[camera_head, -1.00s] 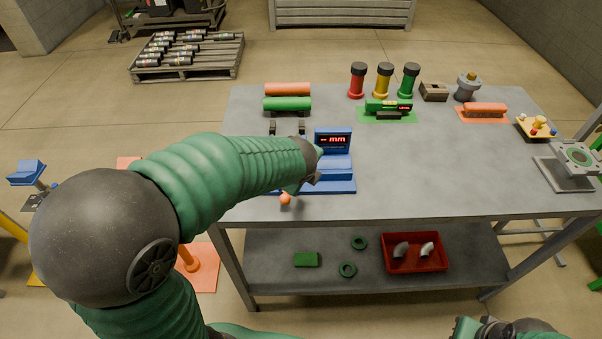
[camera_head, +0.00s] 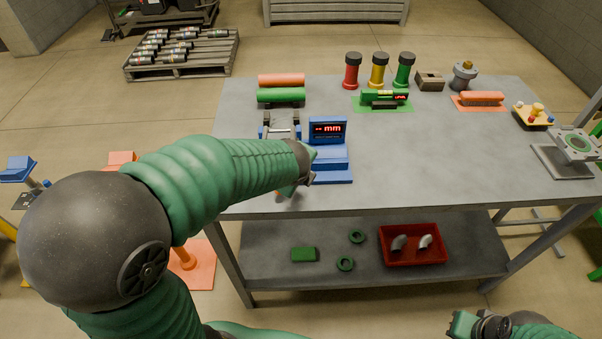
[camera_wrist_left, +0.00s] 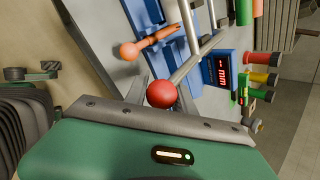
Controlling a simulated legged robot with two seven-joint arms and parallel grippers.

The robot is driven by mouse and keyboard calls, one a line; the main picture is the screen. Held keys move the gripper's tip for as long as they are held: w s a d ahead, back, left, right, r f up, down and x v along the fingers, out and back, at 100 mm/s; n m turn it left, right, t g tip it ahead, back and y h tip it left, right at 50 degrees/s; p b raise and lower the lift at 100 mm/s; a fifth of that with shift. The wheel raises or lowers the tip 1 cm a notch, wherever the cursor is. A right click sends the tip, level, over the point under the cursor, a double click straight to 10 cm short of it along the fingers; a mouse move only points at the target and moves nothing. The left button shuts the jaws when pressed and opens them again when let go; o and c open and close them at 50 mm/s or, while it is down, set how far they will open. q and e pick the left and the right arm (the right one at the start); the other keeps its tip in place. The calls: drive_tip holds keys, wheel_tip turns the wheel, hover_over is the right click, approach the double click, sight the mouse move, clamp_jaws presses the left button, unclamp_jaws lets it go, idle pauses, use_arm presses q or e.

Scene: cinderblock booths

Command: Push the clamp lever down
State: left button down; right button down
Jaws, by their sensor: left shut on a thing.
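The blue clamp fixture (camera_head: 335,164) stands at the front left of the table, with a lit red "mm" display (camera_head: 327,128). In the left wrist view, a red ball knob (camera_wrist_left: 161,94) sits between the fingers at the end of a grey lever rod (camera_wrist_left: 196,62). My left gripper (camera_wrist_left: 158,100) is shut on this knob. In the head view my left gripper (camera_head: 303,170) is over the fixture's front, and my arm hides the knob. An orange handle with a round end (camera_wrist_left: 148,43) lies beside the rod, apart from the fingers. My right gripper (camera_head: 468,326) is low at the bottom edge, away from the table; its jaws are unclear.
Orange (camera_head: 281,80) and green (camera_head: 281,95) cylinders lie behind the fixture. Red, yellow and green posts (camera_head: 378,72) stand at the back. A red bin (camera_head: 411,260) is on the lower shelf (camera_head: 370,277). The table (camera_head: 440,150) is clear right of the fixture.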

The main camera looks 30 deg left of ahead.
use_arm(q)
drive_tip(key=shift+a, duration=0.4)
idle(0.4)
drive_tip(key=c, duration=1.1)
unclamp_jaws()
drive_tip(key=shift+a, duration=0.1)
drive_tip(key=shift+o, duration=0.2)
drive_tip(key=shift+w+a+f, duration=0.1)
drive_tip(key=shift+a+f, duration=0.05)
drive_tip(key=shift+a, duration=0.1)
drive_tip(key=shift+w, duration=0.1)
use_arm(e)
drive_tip(key=shift+w+a, duration=0.2)
drive_tip(key=shift+a, duration=0.3)
